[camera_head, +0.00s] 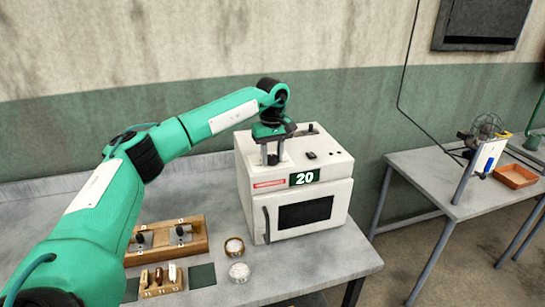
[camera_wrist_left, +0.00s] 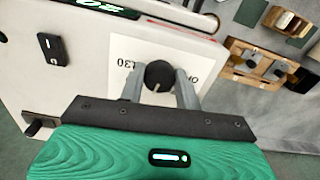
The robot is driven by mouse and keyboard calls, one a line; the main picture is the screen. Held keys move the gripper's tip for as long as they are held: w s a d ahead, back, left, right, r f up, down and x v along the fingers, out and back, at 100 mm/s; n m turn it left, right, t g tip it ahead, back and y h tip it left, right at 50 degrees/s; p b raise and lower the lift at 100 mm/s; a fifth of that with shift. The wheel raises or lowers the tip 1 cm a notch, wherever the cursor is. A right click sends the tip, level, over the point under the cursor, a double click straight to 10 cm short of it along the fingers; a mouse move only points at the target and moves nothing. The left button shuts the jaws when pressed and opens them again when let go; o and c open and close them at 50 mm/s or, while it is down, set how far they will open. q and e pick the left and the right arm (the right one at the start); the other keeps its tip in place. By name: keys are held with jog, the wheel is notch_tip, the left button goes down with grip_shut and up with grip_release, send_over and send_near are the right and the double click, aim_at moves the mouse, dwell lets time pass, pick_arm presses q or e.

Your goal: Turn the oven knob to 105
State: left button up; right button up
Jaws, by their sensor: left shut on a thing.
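The white oven (camera_head: 300,204) stands on the grey table, its door shut with a dark window. Its green display (camera_head: 304,177) reads 20. My left gripper (camera_head: 272,158) reaches down onto the top of the oven from above. In the left wrist view the black round knob (camera_wrist_left: 159,75) sits between the two grey fingers of my left gripper (camera_wrist_left: 160,88), which are shut on it. The knob has a pale pointer line. A white dial plate (camera_wrist_left: 128,50) with the number 130 shows beside it; other markings are partly hidden by the fingers. My right gripper is not in view.
A black switch (camera_head: 311,155) sits on the oven top, right of the gripper. Left of the oven are a wooden tray (camera_head: 196,246), a small wooden rack (camera_head: 160,291) and two round containers (camera_head: 236,247). A second table (camera_head: 440,180) stands at right, beyond a gap.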

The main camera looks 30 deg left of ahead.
aim_at(272, 157)
pick_arm(q)
jog(key=shift+r+m, duration=0.1)
jog(key=shift+m, duration=1.6)
jog(key=o, duration=1)
jog(key=shift+c, duration=0.2)
jog(key=shift+r+b, duration=0.35)
jog(key=shift+b, duration=0.05)
notch_tip(272, 157, up, 13)
jog(key=b, duration=0.2)
jog(key=shift+b, duration=0.4)
